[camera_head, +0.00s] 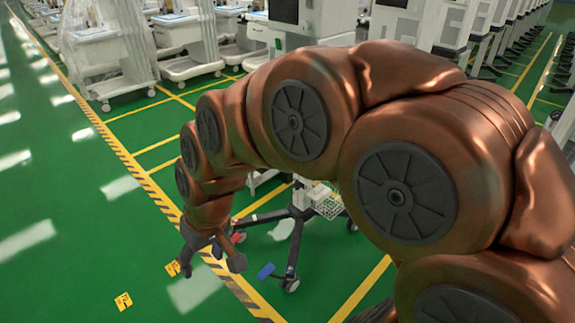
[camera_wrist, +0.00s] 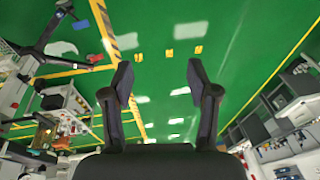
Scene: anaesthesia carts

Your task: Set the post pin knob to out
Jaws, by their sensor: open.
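My gripper (camera_head: 212,264) hangs at the end of my copper-coloured arm, low over the green floor in the head view. In the wrist view my gripper (camera_wrist: 159,76) has its two dark fingers spread wide, with only floor showing between them. A wheeled cart stands behind my arm in the head view; its dark wheeled base (camera_head: 292,262) shows, and my arm covers most of its upper part. In the wrist view a cart with a dark legged base (camera_wrist: 50,45) is at the left, apart from my fingers. I cannot make out the post pin knob in either view.
A white wire basket (camera_head: 327,204) shows low on the cart. White carts (camera_head: 185,40) stand in rows at the back. A yellow-black striped line (camera_head: 120,150) crosses the floor. The green floor (camera_head: 60,200) at the left is free apart from small yellow markers (camera_head: 123,301).

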